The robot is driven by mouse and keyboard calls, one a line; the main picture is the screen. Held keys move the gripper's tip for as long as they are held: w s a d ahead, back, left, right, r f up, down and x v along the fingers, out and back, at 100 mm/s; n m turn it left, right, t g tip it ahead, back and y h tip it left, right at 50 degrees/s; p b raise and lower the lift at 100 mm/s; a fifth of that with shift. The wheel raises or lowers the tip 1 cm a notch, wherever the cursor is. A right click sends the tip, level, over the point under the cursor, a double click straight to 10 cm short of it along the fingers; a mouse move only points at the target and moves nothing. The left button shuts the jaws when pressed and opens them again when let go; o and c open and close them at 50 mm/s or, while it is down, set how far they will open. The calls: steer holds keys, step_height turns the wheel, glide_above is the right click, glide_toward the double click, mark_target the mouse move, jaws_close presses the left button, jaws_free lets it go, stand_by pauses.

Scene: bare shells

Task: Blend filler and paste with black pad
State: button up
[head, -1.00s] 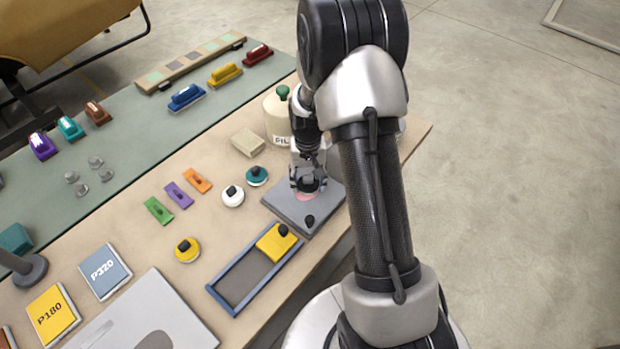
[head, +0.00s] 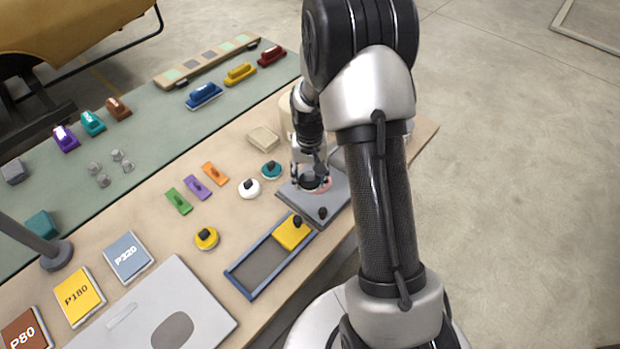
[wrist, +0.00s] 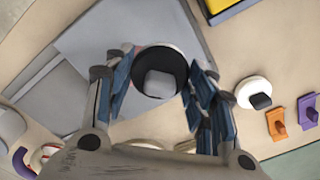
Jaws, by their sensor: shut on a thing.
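My gripper (head: 311,178) is low over the grey board (head: 335,200) near the table's right edge. It is shut on the black pad (wrist: 145,58), a round black disc with a grey knob; the pad also shows in the head view (head: 313,186). The fingers stand on both sides of the knob in the wrist view (wrist: 158,90). The pad appears to lie on the board. A pink smear (head: 326,184) shows at the pad's edge; the rest is hidden under the pad. I cannot tell filler from paste in it.
A white pad (head: 249,189) and a teal pad (head: 271,170) lie left of the board. A blue-rimmed tray (head: 243,285) holds a yellow block (head: 292,233) close by.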

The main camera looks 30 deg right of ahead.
mark_target(309, 174)
steer(key=shift+r+p, duration=1.05)
steer(key=shift+r, duration=0.85)
